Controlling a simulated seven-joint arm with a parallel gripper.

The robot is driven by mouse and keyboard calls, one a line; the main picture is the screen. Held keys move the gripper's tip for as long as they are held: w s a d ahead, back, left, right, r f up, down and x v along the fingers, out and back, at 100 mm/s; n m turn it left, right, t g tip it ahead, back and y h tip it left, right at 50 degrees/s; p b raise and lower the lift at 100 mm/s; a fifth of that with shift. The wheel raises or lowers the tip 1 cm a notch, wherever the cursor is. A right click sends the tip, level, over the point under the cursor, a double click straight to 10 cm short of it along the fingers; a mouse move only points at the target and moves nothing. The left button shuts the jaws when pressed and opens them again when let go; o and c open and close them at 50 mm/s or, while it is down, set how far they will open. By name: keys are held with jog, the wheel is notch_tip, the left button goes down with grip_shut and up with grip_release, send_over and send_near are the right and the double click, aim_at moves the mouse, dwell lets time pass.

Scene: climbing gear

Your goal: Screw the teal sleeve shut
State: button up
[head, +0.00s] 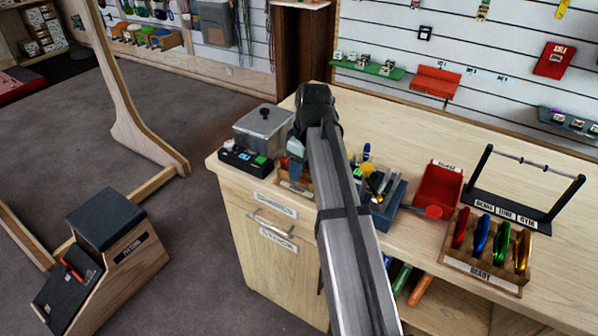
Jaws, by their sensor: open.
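My arm reaches in from the bottom of the head view, and its dark wrist is above the counter's near left part. My gripper (295,170) points down below the wrist, over a small orange-brown wooden holder (284,186) with a white label. The gripper is small here and partly covered by the arm; its jaws are open. I cannot make out the teal sleeve; the arm and gripper hide much of the holder. Several carabiners, including a red one (461,227) and a green one (501,243), stand in a wooden rack (483,271) labelled READY at the right.
A grey metal box (264,129) and a black device (245,161) with a green button stand left of the gripper. A blue tool bin (385,214), a red bin (437,188) and a black bar stand (512,208) are to the right. The counter's back right is clear.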

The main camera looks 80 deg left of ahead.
jog(key=shift+s+d+f, duration=0.15)
jog(key=shift+s+d, duration=0.3)
dwell(0.8)
jog(key=shift+r, duration=1.45)
jog(key=shift+w+a, duration=0.45)
jog(key=shift+a, duration=0.05)
notch_tip(320, 180, up, 10)
dwell(1.1)
